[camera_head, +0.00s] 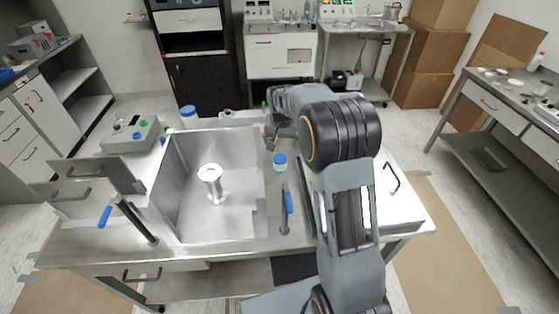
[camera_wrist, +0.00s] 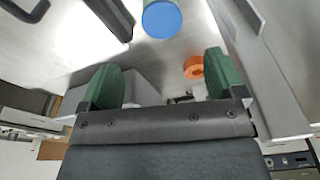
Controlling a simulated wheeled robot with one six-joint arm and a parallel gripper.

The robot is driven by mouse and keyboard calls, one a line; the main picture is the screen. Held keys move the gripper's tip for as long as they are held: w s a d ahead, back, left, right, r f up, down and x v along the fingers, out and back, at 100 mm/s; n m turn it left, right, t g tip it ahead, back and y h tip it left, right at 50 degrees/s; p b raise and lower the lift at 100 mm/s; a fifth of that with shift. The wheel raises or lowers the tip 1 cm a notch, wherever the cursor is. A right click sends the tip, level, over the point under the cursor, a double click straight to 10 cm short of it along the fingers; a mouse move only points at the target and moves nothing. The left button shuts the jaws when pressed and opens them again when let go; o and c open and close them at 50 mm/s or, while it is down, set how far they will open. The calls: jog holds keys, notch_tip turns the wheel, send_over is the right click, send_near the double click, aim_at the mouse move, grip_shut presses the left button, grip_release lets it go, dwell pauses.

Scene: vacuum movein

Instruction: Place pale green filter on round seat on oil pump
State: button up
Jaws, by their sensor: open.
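My gripper (camera_wrist: 160,82) is open, its two green-padded fingers spread wide with nothing held between them. In the head view my gripper (camera_head: 270,132) is beyond the steel chamber's right wall, partly hidden by my arm. A grey block and a small orange round part (camera_wrist: 193,68) lie beyond the fingers in the wrist view. I cannot tell whether they belong to the oil pump. No pale green filter or round seat can be made out for certain. A small blue-lidded jar (camera_head: 280,160) stands right of the chamber; a blue round top (camera_wrist: 162,18) shows in the wrist view.
The open steel chamber (camera_head: 168,190) holds a silver flanged piece (camera_head: 212,184). A grey control box (camera_head: 130,136) and a blue-capped bottle (camera_head: 189,117) stand at the bench's left and back. A blue-handled lever (camera_head: 288,204) stands near the jar. The right side bench (camera_head: 500,110) is apart.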

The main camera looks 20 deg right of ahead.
aim_at(280, 158)
jog(key=shift+s+d+f+t+b, duration=0.1)
jog(key=shift+d+f+t+b, duration=0.2)
jog(key=shift+f+b, duration=0.6)
jog(key=shift+s+r+n+b, duration=0.25)
jog(key=shift+r+b, duration=0.2)
jog(key=shift+b, duration=0.8)
jog(key=w+f+n, duration=0.1)
jog(key=f, duration=0.2)
jog(key=f+n, duration=0.1)
jog(key=f, duration=0.3)
jog(key=w+f+n, duration=0.1)
jog(key=f+n, duration=0.1)
jog(key=f, duration=0.2)
jog(key=shift+w+a+f+t+y, duration=0.2)
jog(key=shift+w+a+t+y, duration=0.1)
jog(key=shift+t, duration=0.1)
jog(key=shift+c, duration=0.2)
jog(key=c, duration=1.1)
jog(key=shift+o, duration=0.2)
jog(key=shift+r, duration=0.15)
